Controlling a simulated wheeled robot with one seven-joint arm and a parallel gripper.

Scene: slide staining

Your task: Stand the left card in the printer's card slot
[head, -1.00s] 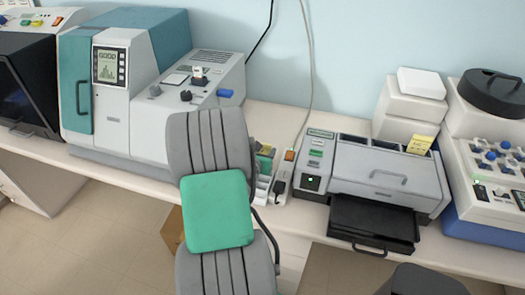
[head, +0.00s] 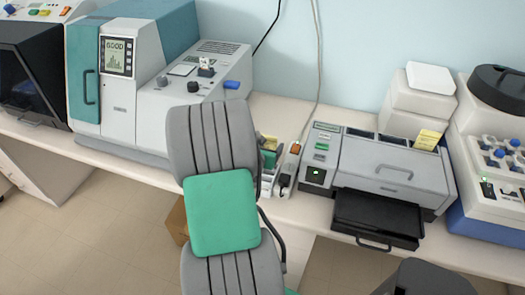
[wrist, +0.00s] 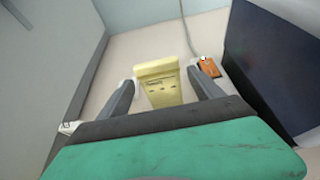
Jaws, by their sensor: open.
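In the wrist view a pale yellow upright piece (wrist: 160,82), which looks like a card, stands between the two fingers of my gripper (wrist: 158,92). The fingers are open, with a gap on each side of it.
A power strip with an orange switch (head: 295,148) lies between the holder and the printer; the switch also shows in the wrist view (wrist: 210,68). A black tray (head: 378,217) juts from the printer's front. A large grey and teal machine (head: 150,80) stands at left.

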